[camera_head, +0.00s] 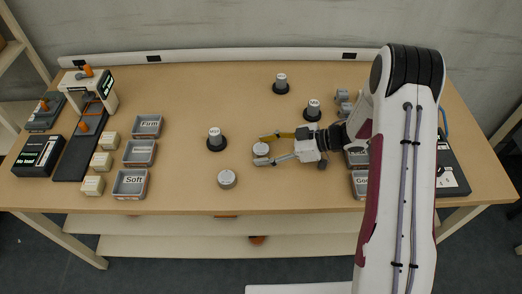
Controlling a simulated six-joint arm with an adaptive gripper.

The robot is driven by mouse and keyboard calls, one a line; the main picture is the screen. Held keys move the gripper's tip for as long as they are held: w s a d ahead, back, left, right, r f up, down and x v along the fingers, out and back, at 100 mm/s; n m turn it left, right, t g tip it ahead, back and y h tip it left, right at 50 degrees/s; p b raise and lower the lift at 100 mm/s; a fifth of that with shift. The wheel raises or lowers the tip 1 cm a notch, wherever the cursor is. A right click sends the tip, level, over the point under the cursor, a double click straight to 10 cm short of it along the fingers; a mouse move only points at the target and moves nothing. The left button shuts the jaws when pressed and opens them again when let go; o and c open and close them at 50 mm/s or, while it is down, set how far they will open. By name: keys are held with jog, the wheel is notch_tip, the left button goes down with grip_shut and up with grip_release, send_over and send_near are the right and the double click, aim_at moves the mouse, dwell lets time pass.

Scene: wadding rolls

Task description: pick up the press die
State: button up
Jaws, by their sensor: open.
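My gripper (263,149) reaches in from the right over the middle of the table. Its two fingers are apart, pointing left. A small pale round piece (261,148) sits between or just at the fingertips; contact with the fingers cannot be made out. A similar grey round piece (227,179) stands on the table to the lower left, clear of the gripper. Which of these is the press die cannot be told from the picture. A grey labelled cylinder on a black base (215,138) stands left of the gripper.
More labelled cylinders stand behind the gripper, one at the back (281,82) and one close to the wrist (312,107). Trays, including "Firm" (147,126) and "Soft" (130,184), pale blocks (101,161) and an orange-handled press (91,85) fill the left. The front middle is clear.

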aim_at(266, 149)
dwell(0.4)
jog(key=c, duration=1.5)
jog(key=shift+o, duration=0.2)
jog(key=shift+r, duration=0.2)
notch_tip(266, 149, up, 10)
jog(key=shift+f, duration=0.15)
